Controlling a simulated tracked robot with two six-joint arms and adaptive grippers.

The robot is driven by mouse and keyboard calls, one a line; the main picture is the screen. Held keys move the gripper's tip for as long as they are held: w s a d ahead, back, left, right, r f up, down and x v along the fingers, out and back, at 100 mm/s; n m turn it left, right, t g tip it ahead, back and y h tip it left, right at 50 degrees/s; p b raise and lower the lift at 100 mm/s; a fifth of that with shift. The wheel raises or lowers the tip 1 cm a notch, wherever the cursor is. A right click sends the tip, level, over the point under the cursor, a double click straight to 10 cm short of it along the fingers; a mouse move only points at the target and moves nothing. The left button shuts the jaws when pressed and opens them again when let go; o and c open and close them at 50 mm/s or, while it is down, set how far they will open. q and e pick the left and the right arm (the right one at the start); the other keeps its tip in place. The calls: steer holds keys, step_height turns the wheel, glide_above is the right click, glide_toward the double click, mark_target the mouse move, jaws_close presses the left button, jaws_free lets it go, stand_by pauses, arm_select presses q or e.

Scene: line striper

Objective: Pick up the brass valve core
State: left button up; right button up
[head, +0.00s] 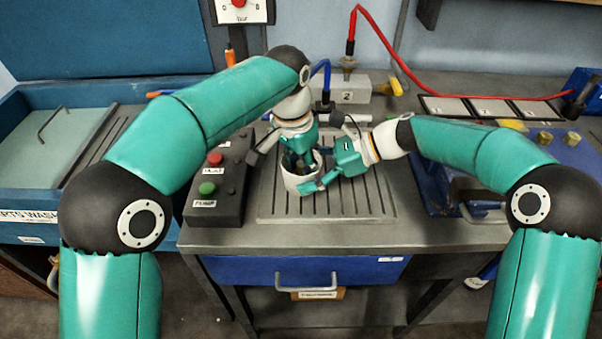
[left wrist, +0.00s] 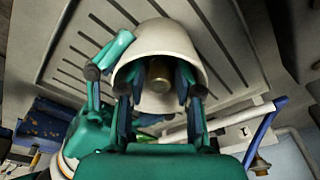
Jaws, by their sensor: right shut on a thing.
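A white cup (head: 305,183) stands over the ribbed drain plate at the middle of the bench. The brass valve core (left wrist: 159,76) shows inside the cup in the left wrist view; in the head view it is hidden. My left gripper (head: 297,163) points down into the cup. Its fingers (left wrist: 160,88) are apart, one on each side of the brass core, and I cannot tell whether they touch it. My right gripper (head: 316,180) comes from the right and is shut on the cup's wall.
A black control box (head: 230,178) with red and green buttons is left of the drain plate (head: 350,204). A grey block marked 2 (head: 349,89) with hoses stands behind. A blue fixture (head: 450,190) is at right, a blue wash basin (head: 30,190) at left.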

mark_target(301, 162)
arm_select(q)
steer(key=shift+f, duration=0.65)
jaws_close()
steer(key=shift+r, duration=0.1)
step_height(301, 162, up, 10)
steer(key=shift+f, duration=0.1)
arm_select(e)
steer(key=o, duration=0.7)
steer(key=shift+o, duration=0.2)
steer(key=shift+d, duration=0.1)
